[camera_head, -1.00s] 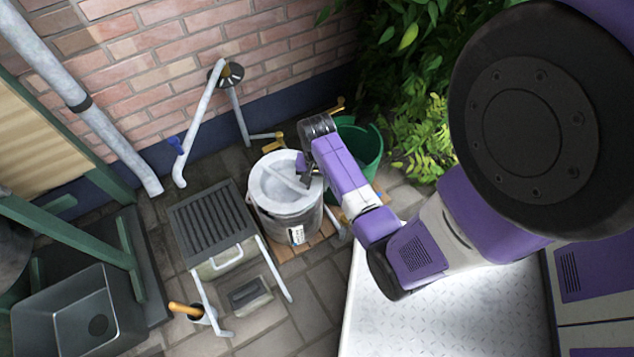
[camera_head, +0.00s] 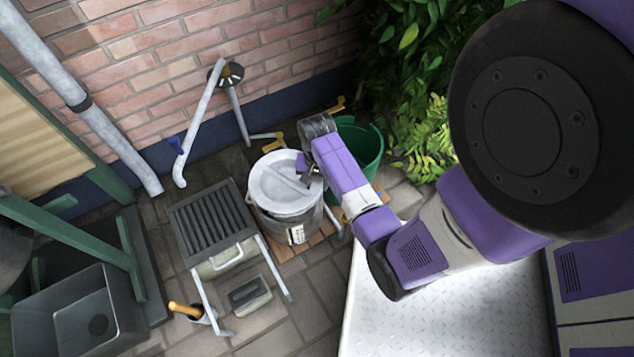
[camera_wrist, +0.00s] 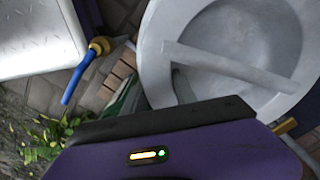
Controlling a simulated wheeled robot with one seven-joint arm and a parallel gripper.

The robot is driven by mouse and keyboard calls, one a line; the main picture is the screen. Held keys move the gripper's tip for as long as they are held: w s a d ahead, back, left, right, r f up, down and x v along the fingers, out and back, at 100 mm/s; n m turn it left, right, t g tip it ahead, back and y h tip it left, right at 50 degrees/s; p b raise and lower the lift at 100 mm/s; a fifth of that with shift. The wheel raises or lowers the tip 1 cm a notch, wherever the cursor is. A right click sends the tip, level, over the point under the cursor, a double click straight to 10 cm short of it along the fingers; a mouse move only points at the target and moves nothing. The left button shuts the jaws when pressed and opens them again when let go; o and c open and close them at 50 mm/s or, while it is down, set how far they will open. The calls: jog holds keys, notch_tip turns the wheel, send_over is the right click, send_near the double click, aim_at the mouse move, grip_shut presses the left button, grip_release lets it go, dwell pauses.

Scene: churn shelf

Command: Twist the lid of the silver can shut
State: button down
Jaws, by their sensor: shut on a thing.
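The silver can (camera_head: 288,222) stands upright on a wooden pallet in the head view. Its round pale grey lid (camera_head: 277,180) lies on top, with a straight raised bar across it. The lid and its bar also fill the upper right of the wrist view (camera_wrist: 225,65). My gripper (camera_head: 308,174) is at the right side of the lid, shut on the lid near the bar's end. The wrist body hides most of the fingers, so the exact contact is unclear.
A green bucket (camera_head: 360,148) stands close behind my forearm. A slatted dark stand (camera_head: 212,228) is just left of the can. A brick wall (camera_head: 180,70) rises behind, with leafy plants (camera_head: 420,130) at the right.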

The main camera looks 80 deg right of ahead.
jog(key=shift+d+r, duration=0.15)
jog(key=shift+d, duration=0.15)
